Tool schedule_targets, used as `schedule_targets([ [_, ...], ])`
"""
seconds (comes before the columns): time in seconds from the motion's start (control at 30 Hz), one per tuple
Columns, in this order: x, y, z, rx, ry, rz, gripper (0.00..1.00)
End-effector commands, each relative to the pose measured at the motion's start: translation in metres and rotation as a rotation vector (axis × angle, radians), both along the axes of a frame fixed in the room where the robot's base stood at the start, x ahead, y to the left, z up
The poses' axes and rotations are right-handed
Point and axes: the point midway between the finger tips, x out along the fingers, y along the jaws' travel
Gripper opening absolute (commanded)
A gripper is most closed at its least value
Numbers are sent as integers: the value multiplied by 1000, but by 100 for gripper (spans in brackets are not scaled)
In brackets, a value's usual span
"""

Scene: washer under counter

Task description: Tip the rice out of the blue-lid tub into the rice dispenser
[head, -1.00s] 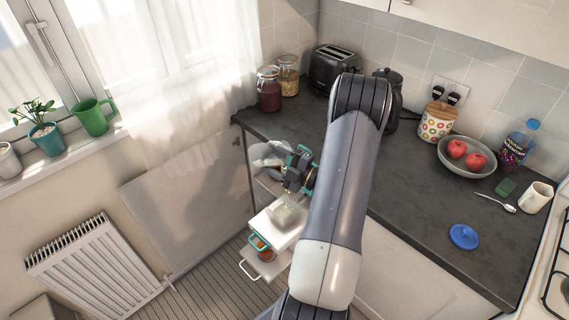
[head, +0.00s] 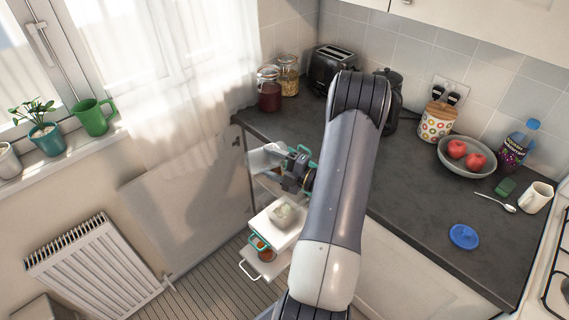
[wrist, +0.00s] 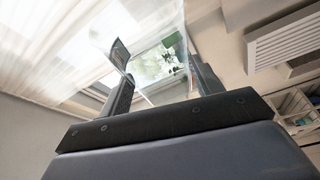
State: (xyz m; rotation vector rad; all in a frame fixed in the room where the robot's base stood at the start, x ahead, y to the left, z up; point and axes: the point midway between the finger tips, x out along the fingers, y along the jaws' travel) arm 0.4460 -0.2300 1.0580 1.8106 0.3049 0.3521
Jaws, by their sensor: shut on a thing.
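My gripper (head: 296,163) is shut on a clear, lidless tub (head: 266,158), held past the counter's left end, above the pulled-out white shelves. The tub lies tilted with its far end to the left. It also shows in the wrist view (wrist: 150,62) between my fingers, see-through, with no rice visible there. The blue lid (head: 463,236) lies apart on the counter. Below the tub, an open-looking translucent container (head: 284,214) with pale contents stands on the upper shelf; it appears to be the rice dispenser. I cannot tell how full it is.
A dark counter (head: 425,215) holds two jars (head: 278,80), a toaster (head: 337,65), a kettle, a spotted canister (head: 437,122), a fruit bowl (head: 466,166), a bottle, a spoon and a mug (head: 537,197). A lower shelf (head: 265,263) carries a reddish-brown item. A radiator (head: 98,268) stands left.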

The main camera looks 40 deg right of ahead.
Motion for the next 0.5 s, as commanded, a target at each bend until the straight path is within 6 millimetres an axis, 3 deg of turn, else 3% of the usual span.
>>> schedule_targets([
  [0.1,1,8,-13,-159,-7,0,16],
  [0.5,1,12,-17,-264,-6,-1,16],
])
